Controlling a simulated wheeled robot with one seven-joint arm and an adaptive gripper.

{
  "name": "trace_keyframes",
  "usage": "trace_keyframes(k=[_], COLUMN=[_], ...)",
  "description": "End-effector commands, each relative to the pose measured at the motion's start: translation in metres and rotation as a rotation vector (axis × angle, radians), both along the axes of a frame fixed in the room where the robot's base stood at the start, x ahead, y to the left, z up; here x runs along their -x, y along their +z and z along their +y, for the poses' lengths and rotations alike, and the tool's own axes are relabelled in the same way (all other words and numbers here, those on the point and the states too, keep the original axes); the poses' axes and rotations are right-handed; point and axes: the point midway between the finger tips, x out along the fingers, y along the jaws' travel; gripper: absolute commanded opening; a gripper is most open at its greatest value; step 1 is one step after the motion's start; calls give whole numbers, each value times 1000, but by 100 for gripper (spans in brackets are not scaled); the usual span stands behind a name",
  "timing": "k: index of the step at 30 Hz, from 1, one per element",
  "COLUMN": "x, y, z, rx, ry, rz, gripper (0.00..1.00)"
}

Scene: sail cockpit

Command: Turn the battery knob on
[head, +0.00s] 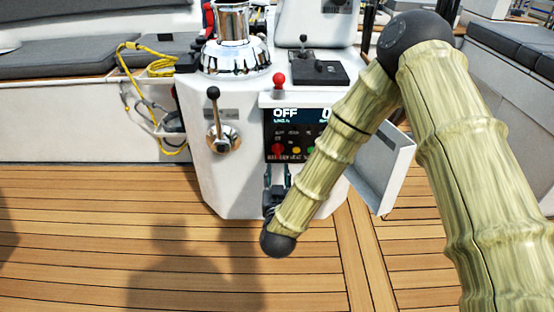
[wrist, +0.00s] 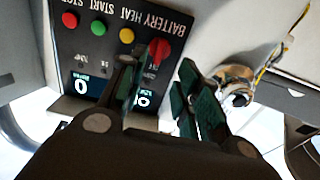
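The battery knob (head: 278,150) is the red control at the lower left of the dark panel in the head view. In the wrist view, which is upside down, the red battery knob (wrist: 158,48) sits beneath the BATTERY label. The panel display (head: 300,116) reads OFF. My gripper (head: 277,176) is in front of the panel, just below the knob in the head view. In the wrist view my gripper (wrist: 158,68) is open, its fingertips apart on either side of the knob's line. I cannot tell whether they touch it.
Yellow (wrist: 127,35), green (wrist: 98,27) and red (wrist: 70,20) buttons sit in a row beside the knob. A lever (head: 214,115) stands left of the panel, and an open white door (head: 385,170) lies to the right. The wooden deck in front is clear.

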Motion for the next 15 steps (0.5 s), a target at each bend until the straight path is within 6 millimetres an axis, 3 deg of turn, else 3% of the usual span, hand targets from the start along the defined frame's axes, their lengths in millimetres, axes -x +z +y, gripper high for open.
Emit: trace_keyframes(k=[15], x=[-77], y=[-2], z=[-1], rx=[-2], ry=[-2], rz=[0], gripper=[33])
